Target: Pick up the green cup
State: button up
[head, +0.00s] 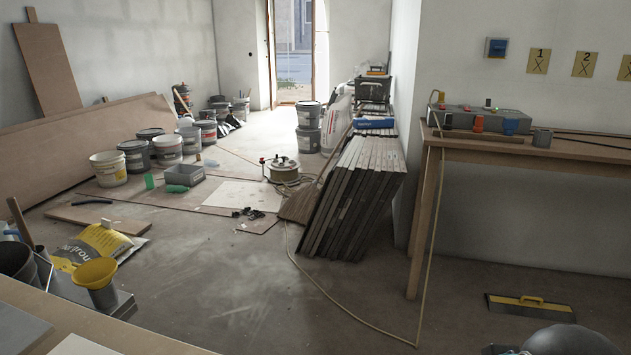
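A dark rounded part at the bottom right edge looks like my own arm. My gripper's fingers do not show.
On the bench, an orange cup (478,123) and a blue item (510,127) sit by a grey case (480,118). A cable hangs from the bench to the floor. Leaning tiles (350,200) stand left of it.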

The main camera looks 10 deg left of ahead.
aim_at(149, 177)
jog(key=u, duration=0.15)
jog(key=i, duration=1.85)
jog(key=u, duration=1.2)
jog(key=i, duration=1.9)
jog(key=u, duration=0.4)
jog(key=i, duration=2.2)
jog(key=z, duration=0.65)
jog(key=i, duration=1.8)
jog(key=u, duration=2.15)
